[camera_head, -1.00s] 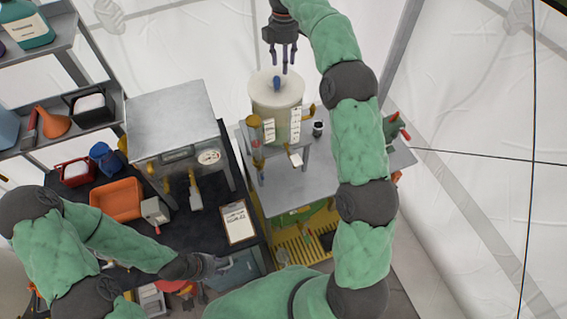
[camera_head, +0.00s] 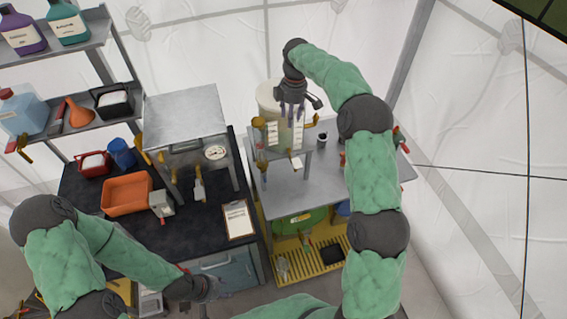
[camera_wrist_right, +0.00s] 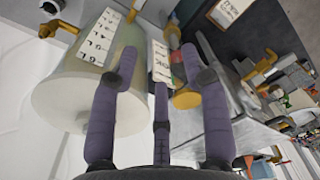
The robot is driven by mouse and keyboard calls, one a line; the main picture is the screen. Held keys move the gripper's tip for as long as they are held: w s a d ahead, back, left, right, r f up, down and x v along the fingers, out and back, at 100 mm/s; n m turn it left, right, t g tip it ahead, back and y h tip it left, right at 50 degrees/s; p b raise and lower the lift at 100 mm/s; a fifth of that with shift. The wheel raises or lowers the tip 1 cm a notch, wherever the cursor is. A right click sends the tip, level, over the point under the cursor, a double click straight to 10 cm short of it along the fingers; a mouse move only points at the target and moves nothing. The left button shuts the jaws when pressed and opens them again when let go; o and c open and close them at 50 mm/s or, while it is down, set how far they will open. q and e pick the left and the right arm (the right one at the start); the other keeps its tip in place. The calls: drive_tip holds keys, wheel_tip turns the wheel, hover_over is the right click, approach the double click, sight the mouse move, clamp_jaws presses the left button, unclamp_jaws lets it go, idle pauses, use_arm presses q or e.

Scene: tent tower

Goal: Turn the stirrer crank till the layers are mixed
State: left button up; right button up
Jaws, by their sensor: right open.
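The stirrer tank is a pale, translucent cylinder (camera_head: 268,95) with white label strips, standing on the grey bench at the back. In the right wrist view the tank (camera_wrist_right: 70,100) fills the left side. My right gripper (camera_head: 290,118) is open in front of the tank's right side in the head view and covers part of it. Its purple fingers (camera_wrist_right: 160,62) spread empty in the wrist view, beside the tank. The blue knob on the tank's top is hidden now, and I cannot make out the crank. My left gripper (camera_head: 205,290) is low at the front, its fingers unclear.
Yellow fittings (camera_head: 259,123) stick out near the tank. A small dark cup (camera_head: 322,138) stands on the bench (camera_head: 325,175). A metal cabinet (camera_head: 185,115), an orange tray (camera_head: 125,194) and a clipboard (camera_head: 238,220) are to the left.

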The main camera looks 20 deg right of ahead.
use_arm(q)
drive_tip(key=shift+s, duration=0.5)
use_arm(e)
drive_tip(key=s+a+f+m, duration=0.1)
drive_tip(key=s+a+f, duration=0.1)
drive_tip(key=f, duration=0.5)
drive_tip(key=s+a+f+m+y, duration=0.1)
drive_tip(key=s+a+f+m, duration=0.1)
drive_tip(key=f, duration=0.6)
drive_tip(key=shift+s+a+f, duration=0.25)
drive_tip(key=shift+s+a, duration=0.3)
drive_tip(key=shift+a, duration=0.05)
